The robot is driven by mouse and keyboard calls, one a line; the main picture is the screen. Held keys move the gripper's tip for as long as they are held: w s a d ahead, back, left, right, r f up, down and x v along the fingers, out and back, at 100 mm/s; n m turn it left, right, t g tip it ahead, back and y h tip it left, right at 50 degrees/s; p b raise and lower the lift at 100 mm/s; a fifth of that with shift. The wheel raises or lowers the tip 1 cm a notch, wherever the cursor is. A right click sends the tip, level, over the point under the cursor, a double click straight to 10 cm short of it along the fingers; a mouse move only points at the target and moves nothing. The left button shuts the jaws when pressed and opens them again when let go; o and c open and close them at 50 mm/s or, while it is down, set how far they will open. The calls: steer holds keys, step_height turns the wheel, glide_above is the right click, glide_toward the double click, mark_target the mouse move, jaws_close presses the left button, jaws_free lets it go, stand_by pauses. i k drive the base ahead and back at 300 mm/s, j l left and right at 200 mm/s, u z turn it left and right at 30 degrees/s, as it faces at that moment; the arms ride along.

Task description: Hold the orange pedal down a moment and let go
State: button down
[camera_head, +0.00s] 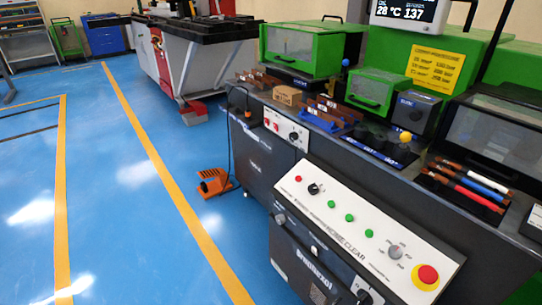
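The orange pedal (214,182) sits on the blue floor, just left of the dark machine's base. A dark cable runs from beside it up toward the machine's front. The pedal looks like an orange housing with a dark opening; whether its plate is up or pressed is too small to tell. My gripper is not in view, and nothing is seen touching the pedal.
The busbar machine (246,160) with its white control panel (362,232) fills the right side. A grey and black workbench (190,62) stands behind. The blue floor (120,200) left of the pedal is clear, with a yellow line (163,174) along it.

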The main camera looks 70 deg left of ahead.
mark_target(211, 173)
steer(key=u, duration=2.65)
steer(key=i+j, duration=0.2)
steer(key=i, duration=0.3)
steer(key=i+j, duration=0.15)
steer(key=i, duration=0.35)
steer(key=i+j, duration=0.2)
steer(key=i, duration=0.3)
steer(key=i+j, duration=0.2)
steer(key=i, duration=0.3)
steer(key=i+j, duration=0.2)
steer(key=i, duration=0.3)
steer(key=i+j, duration=0.15)
steer(key=i, duration=0.35)
steer(key=j+u, duration=0.05)
